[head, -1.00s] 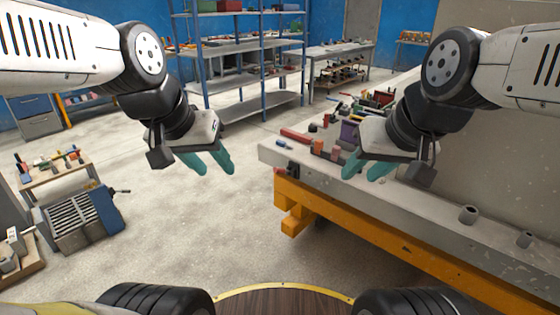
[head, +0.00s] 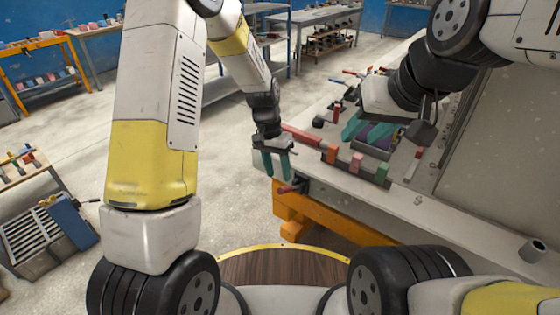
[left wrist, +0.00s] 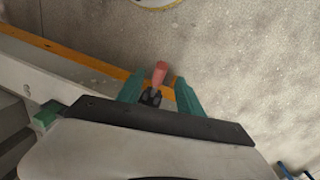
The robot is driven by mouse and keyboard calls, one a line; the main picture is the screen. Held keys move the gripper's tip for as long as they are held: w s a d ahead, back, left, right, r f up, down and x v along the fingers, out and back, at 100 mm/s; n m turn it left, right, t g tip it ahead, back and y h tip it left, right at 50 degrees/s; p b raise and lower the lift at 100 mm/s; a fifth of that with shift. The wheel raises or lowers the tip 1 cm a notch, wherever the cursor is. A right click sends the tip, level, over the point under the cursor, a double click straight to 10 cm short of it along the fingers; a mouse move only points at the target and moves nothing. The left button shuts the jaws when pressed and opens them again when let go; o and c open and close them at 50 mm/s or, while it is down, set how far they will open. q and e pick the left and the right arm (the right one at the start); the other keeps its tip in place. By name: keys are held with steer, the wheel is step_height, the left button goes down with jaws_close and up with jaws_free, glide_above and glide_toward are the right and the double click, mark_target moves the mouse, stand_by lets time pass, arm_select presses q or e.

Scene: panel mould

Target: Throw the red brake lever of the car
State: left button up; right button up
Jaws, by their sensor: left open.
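The red brake lever (head: 285,190) sticks out from a dark mount at the near left end of the car (head: 340,198), a grey flat bed on an orange frame. My left gripper (head: 279,177) is open just above the lever, fingers pointing down. In the left wrist view the red handle (left wrist: 160,72) and its dark mount show between the spread fingers of my left gripper (left wrist: 158,84). I cannot tell whether a finger touches it. My right gripper (head: 358,138) is over the car bed, its fingers apart and apparently empty.
Coloured blocks and tools lie on the bed, including an orange block (head: 331,153) and a long red bar (head: 300,134) close to my left gripper. A grey panel (head: 510,150) stands at the right.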

mark_target(282, 191)
arm_select(q)
steer(key=f, duration=0.3)
steer(key=d+f, duration=0.1)
steer(key=f, duration=0.4)
steer(key=shift+d+f, duration=0.15)
steer(key=shift+f, duration=0.2)
steer(key=shift+c, duration=0.2)
jaws_close()
stand_by(0.9)
